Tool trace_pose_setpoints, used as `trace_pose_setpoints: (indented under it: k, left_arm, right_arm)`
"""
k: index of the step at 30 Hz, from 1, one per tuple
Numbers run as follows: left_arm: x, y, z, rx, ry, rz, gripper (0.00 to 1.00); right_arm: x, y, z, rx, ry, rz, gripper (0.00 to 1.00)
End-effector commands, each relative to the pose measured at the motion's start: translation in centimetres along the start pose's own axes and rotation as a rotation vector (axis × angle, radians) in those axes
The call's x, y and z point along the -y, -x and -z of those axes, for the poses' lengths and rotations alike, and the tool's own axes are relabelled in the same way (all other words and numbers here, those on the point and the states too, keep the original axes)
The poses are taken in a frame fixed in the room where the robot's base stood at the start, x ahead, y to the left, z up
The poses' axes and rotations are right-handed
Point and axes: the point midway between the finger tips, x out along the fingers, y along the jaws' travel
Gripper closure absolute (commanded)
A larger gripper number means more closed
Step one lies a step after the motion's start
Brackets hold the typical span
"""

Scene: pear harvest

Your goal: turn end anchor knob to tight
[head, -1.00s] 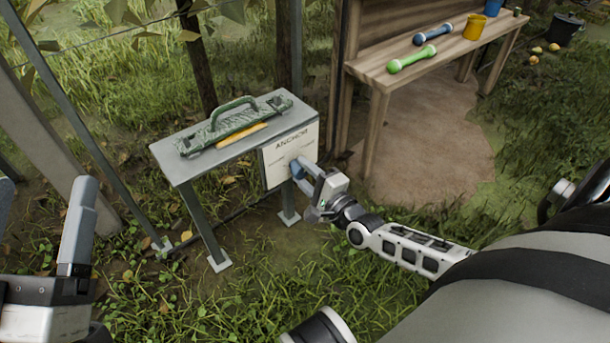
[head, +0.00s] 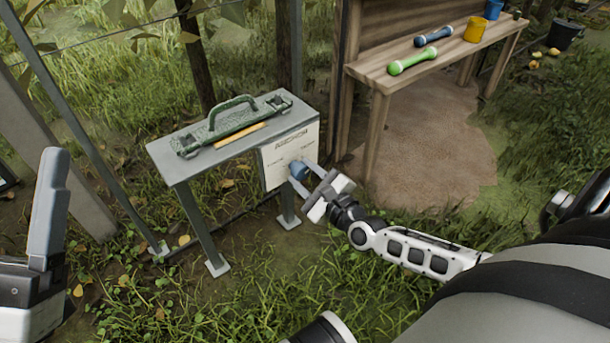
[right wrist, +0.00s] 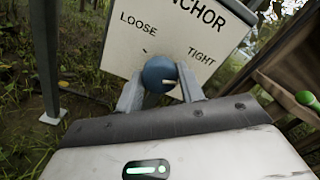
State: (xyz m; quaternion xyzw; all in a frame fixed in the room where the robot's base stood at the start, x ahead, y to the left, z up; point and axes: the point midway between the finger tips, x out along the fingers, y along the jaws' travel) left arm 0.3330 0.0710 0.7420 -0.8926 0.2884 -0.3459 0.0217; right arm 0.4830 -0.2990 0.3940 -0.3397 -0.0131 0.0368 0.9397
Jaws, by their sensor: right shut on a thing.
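The blue anchor knob (head: 299,171) sits on a pale panel (head: 283,157) on the front of a small grey metal stand. My right gripper (head: 306,175) is shut on the knob, with one finger on each side; the right gripper (right wrist: 160,88) also shows in the wrist view. My left gripper (head: 50,215) is partly in view at the left edge, away from the stand; its opening cannot be made out.
A green tool tray with a handle (head: 232,122) and an orange-yellow strip lie on the stand top (head: 180,160). A wooden bench (head: 440,70) at upper right holds green and blue dumbbell-shaped tools and cups. Wire and posts stand at left.

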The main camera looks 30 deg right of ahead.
Motion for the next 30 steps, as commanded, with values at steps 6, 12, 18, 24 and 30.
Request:
trace_pose_setpoints:
  k: [6,12,18,24,30]
  left_arm:
    - [0.0,-0.1,0.1,-0.006,-0.007,-0.003,0.26]
    - [0.0,-0.1,0.1,-0.005,-0.007,-0.003,0.26]
    - [0.0,0.0,0.1,-0.003,-0.006,-0.002,0.26]
    - [0.0,0.0,0.0,0.000,-0.004,-0.002,0.26]
    - [0.2,-0.1,-0.3,0.039,0.032,0.007,0.26]
  right_arm:
    - [-0.1,0.1,0.0,0.000,-0.014,-0.003,0.85]
    - [-0.1,0.0,0.0,0.000,-0.014,-0.002,0.85]
    - [-0.1,0.0,0.0,0.000,-0.013,-0.002,0.40]
    - [0.0,0.1,0.0,0.000,-0.012,-0.001,0.40]
    - [0.0,1.7,-0.1,-0.002,-0.010,-0.003,0.40]
